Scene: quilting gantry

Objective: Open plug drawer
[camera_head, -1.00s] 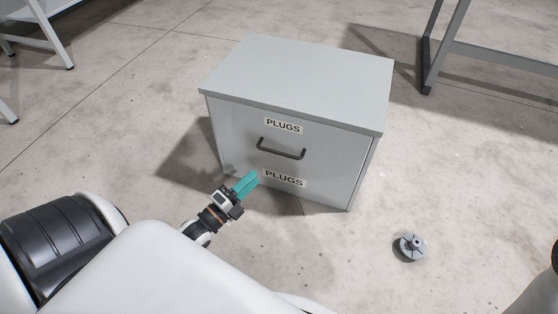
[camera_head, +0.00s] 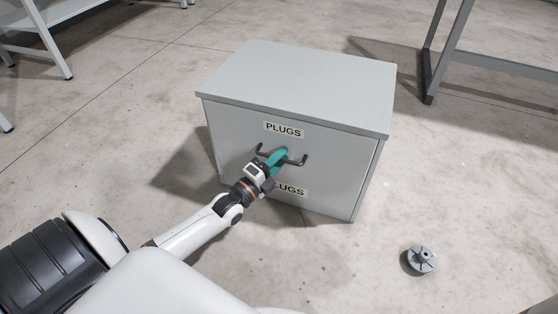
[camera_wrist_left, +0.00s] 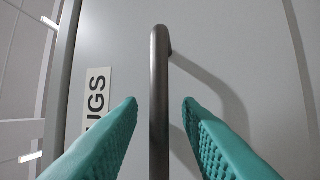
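The plug drawer is a grey cabinet (camera_head: 235,130) with two "PLUGS" labels and a dark bar handle (camera_head: 300,160) on its front. The drawer front looks flush with the cabinet. My left gripper (camera_head: 279,157) is at the middle of the handle and hides part of it and of the lower label. In the left wrist view the handle bar (camera_wrist_left: 159,100) runs between the two teal fingers (camera_wrist_left: 160,112). The fingers are open, with a gap to the bar on both sides. My right gripper is not in view.
A grey spool-like part (camera_head: 421,259) lies on the floor to the right of the cabinet. A grey metal frame leg (camera_head: 433,60) stands behind at the right, and a white table frame (camera_head: 50,40) at the upper left. The floor in front is clear.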

